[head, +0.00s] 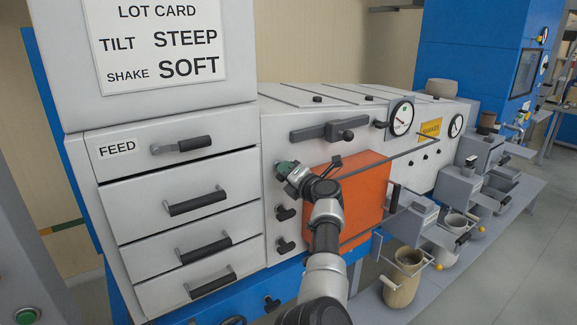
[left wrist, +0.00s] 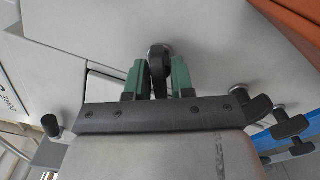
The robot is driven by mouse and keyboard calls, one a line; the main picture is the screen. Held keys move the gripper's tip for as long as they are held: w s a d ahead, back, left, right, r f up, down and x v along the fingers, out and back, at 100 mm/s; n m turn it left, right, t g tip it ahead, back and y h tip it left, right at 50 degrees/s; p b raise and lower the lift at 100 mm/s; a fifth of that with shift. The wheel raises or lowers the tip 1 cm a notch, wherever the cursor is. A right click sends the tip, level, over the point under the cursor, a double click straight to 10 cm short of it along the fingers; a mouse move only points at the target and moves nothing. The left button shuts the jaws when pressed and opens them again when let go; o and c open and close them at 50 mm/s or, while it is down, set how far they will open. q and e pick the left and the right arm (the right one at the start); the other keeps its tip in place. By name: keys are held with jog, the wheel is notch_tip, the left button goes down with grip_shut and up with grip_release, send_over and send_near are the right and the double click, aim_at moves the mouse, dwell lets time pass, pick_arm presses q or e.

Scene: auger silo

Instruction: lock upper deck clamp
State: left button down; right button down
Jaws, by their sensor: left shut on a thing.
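The upper deck clamp is a black lever on a round metal pivot; in the left wrist view the clamp (left wrist: 157,68) stands between the green fingers. My left gripper (head: 284,169) is at the pale machine front, left of the orange panel (head: 358,190), and its fingers hide most of the clamp in the head view. In the left wrist view the left gripper (left wrist: 157,76) is shut on the clamp lever, one finger on each side. Two similar black clamps, the middle one (head: 285,212) and the lower one (head: 285,245), sit below it. My right gripper is not in view.
Drawers with black handles (head: 198,204) and a FEED drawer (head: 180,147) are on the left. A horizontal lever (head: 328,130) and a gauge (head: 401,118) are above. Cups and a bucket (head: 403,278) stand at the right.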

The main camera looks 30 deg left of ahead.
pick_arm(q)
jog(key=m+p, duration=0.3)
jog(key=m, duration=0.2)
jog(key=shift+a+r+p, duration=0.15)
jog(key=shift+r+p, duration=0.05)
jog(key=shift+p, duration=0.15)
jog(key=shift+m+p, duration=0.3)
jog(key=shift+m, duration=0.4)
jog(key=c, duration=1.2)
grip_release()
jog(key=shift+a+f, duration=0.1)
jog(key=shift+o, duration=0.2)
jog(key=shift+a+f, duration=0.15)
jog(key=shift+d, duration=0.2)
